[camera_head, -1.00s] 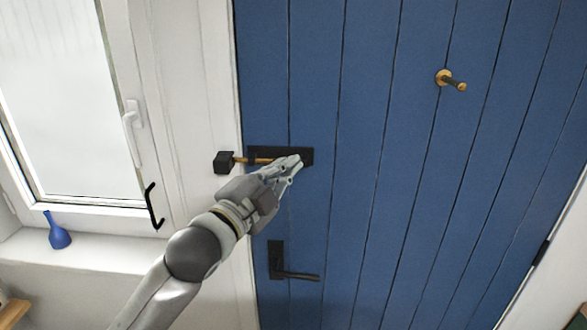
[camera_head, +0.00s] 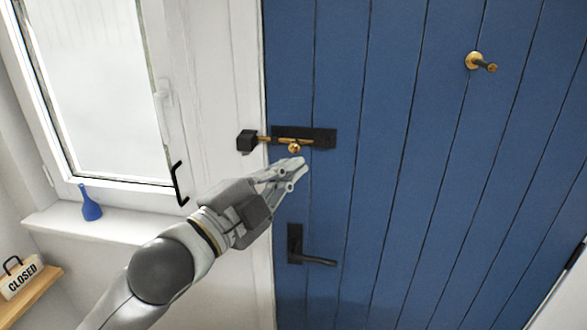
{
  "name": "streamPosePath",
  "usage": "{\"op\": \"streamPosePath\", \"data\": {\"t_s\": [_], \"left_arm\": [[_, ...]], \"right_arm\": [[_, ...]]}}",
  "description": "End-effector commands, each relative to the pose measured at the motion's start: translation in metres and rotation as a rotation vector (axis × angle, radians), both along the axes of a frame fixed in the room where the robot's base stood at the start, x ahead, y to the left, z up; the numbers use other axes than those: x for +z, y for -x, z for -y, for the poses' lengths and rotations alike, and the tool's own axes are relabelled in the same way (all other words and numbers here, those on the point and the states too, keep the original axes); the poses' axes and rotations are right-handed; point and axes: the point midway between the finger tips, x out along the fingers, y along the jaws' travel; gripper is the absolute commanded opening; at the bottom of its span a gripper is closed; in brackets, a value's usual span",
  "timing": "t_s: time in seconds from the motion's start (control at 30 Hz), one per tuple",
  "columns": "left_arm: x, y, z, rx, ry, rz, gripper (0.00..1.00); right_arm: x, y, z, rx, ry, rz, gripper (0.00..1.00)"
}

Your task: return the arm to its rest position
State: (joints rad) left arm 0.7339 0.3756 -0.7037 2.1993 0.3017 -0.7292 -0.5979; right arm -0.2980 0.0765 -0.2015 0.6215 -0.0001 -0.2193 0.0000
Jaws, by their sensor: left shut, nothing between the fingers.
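My left gripper (camera_head: 294,171) reaches in from the lower left, in front of the blue door (camera_head: 385,190). Its fingers are shut and hold nothing. The fingertips are just below the brass knob of the sliding bolt (camera_head: 295,147) in the picture, with a small gap between them. The bolt's brass rod spans from its black plate on the door to the black keeper (camera_head: 247,141) on the white frame. My right gripper is not in view.
A black door handle (camera_head: 312,260) sits below the gripper. A brass peg (camera_head: 481,62) sticks out at the upper right.

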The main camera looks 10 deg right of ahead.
Motion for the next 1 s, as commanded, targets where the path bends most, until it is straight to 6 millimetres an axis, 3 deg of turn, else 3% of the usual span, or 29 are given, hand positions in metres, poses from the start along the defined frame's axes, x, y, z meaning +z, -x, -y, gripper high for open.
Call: {"op": "streamPosePath", "data": {"t_s": [0.1,0.33,0.47,0.57,0.73,0.87,1.0], "left_arm": [[0.000,0.000,-0.001,0.001,0.000,-0.001,0.00],[-0.002,-0.002,-0.001,0.003,0.002,-0.006,0.00],[-0.027,-0.025,-0.009,0.041,0.025,-0.075,0.00],[-0.074,-0.060,-0.025,0.106,0.062,-0.189,0.00],[-0.188,-0.112,-0.063,0.244,0.133,-0.422,0.00],[-0.282,-0.127,-0.093,0.346,0.172,-0.586,0.00],[-0.385,-0.122,-0.126,0.454,0.205,-0.754,0.00]], "right_arm": [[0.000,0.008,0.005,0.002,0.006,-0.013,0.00],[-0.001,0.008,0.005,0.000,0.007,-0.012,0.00],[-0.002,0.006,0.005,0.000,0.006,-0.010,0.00],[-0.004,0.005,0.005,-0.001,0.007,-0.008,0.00],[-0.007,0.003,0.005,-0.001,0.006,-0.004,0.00],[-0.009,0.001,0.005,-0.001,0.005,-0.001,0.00],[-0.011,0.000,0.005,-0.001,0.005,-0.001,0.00]]}}
